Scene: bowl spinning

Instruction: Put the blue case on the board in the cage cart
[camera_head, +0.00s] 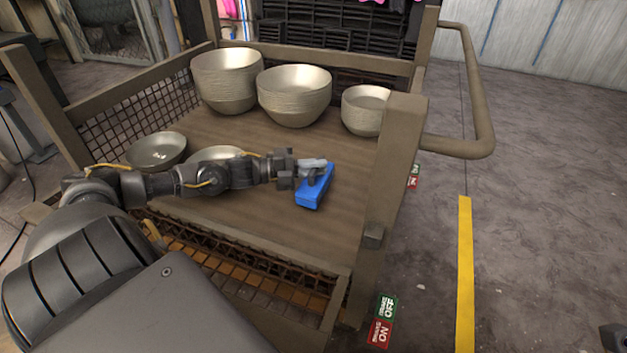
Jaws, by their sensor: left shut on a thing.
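The blue case (312,194) is over the right part of the wooden board (270,215) inside the cage cart (405,125). My left gripper (313,171) reaches in from the left and is shut on the blue case at its upper side. I cannot tell whether the case touches the board or hangs just above it.
Stacked metal bowls (294,93) stand along the board's back. Two low bowls, one of them a shallow bowl (157,150), sit at the left, one partly behind my arm. The cart's mesh walls and right post border the board. Bare board lies around the case.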

